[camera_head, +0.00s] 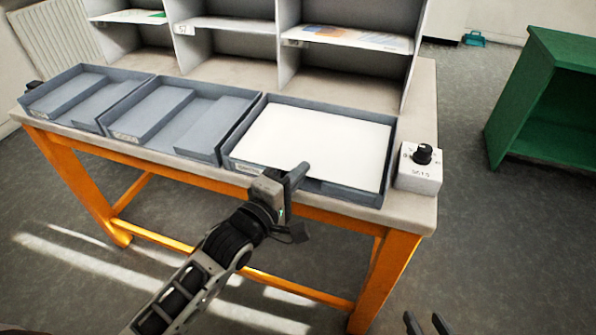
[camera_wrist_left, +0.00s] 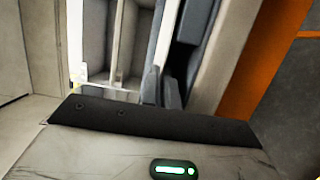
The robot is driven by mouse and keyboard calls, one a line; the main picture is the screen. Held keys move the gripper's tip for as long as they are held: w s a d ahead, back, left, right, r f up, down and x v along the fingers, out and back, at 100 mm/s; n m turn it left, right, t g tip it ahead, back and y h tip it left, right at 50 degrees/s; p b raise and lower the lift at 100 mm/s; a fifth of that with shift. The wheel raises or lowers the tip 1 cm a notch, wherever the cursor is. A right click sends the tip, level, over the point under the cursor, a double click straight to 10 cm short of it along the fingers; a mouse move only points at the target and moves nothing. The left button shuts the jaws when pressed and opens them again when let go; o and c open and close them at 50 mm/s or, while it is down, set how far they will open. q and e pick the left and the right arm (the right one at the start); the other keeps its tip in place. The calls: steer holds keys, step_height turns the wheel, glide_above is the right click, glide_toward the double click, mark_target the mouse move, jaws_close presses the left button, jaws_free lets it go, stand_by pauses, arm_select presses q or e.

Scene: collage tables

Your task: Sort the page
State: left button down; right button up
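A white page (camera_head: 315,140) lies flat in the rightmost grey tray (camera_head: 388,170) on the table in the head view. My left gripper (camera_head: 298,176) is at this tray's front edge, close to the page's near side.
The middle tray (camera_head: 165,112) and left tray (camera_head: 75,92) look empty. Behind them stands a grey shelf unit (camera_head: 282,45) with sheets on its shelves. A white box with a black knob (camera_head: 420,172) stands at the table's right end. A green cabinet (camera_head: 545,100) is at the right.

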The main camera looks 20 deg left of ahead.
arm_select(q)
steer(key=c, duration=1.6)
jaws_free()
steer(key=shift+s, duration=0.1)
steer(key=shift+s+a+f, duration=0.1)
steer(key=shift+s+a, duration=0.05)
steer(key=shift+s, duration=0.2)
steer(key=v, duration=1.5)
steer(key=shift+p, duration=0.3)
